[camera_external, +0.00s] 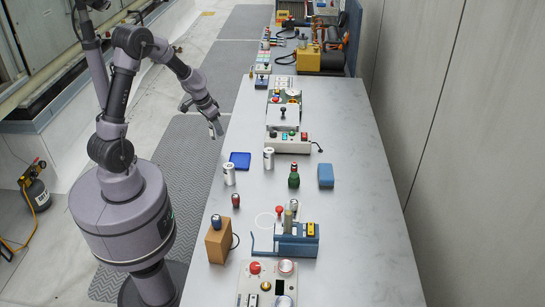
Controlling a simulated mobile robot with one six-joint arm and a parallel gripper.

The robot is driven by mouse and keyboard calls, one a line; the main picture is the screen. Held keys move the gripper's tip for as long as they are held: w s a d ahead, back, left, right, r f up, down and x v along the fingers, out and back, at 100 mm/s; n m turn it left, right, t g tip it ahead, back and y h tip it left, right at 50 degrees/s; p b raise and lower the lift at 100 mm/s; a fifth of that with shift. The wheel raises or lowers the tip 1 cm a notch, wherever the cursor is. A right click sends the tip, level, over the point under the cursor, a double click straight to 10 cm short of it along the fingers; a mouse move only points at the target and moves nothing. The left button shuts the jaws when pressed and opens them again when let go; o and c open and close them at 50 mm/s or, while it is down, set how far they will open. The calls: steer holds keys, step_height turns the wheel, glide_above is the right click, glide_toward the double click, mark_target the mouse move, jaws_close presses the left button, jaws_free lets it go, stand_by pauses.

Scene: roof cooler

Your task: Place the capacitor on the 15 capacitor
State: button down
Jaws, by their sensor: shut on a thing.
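My gripper (215,126) is in the air over the table's left edge, above and left of the standing cans. It is shut on a small grey thing at its fingertips, which I take for the capacitor; its shape is hard to make out. Two white-silver cylindrical capacitors with dark marks on them stand upright on the table. One (229,175) is nearer the left edge, and the other (269,159) is further right and back. Their marks are too small to read, so I cannot tell which is the 15. My gripper is apart from both.
A blue flat tray (240,160) lies between the capacitors. A wooden block (218,243) and a blue fixture (296,241) stand in front. The table's right side (365,215) is clear.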

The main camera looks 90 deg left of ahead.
steer(key=s+d+r+m+h+b, duration=0.1)
steer(key=s+d+r+m+b, duration=0.15)
steer(key=d, duration=0.65)
steer(key=s+d+r+m+b, duration=0.1)
steer(key=d+r+m, duration=0.2)
steer(key=d, duration=0.6)
steer(key=s+d+r+m+h+b, duration=0.1)
steer(key=d+r+m, duration=0.2)
steer(key=d, duration=0.7)
steer(key=p, duration=0.2)
glide_above(231, 165)
steer(key=shift+s+d+f+t, duration=0.1)
steer(key=shift+f+t, duration=0.1)
steer(key=shift+f, duration=0.3)
steer(key=shift+s+d+f+t, duration=0.1)
steer(key=shift+f+t, duration=0.1)
steer(key=shift+f, duration=0.3)
steer(key=shift+s+b+x, duration=0.15)
steer(key=shift+b+x, duration=0.6)
steer(key=shift+x, duration=0.2)
steer(key=shift+s+b+x, duration=0.2)
steer(key=shift+b+x, duration=0.55)
steer(key=shift+x, duration=0.2)
steer(key=c, duration=0.9)
jaws_free()
steer(key=shift+o, duration=0.2)
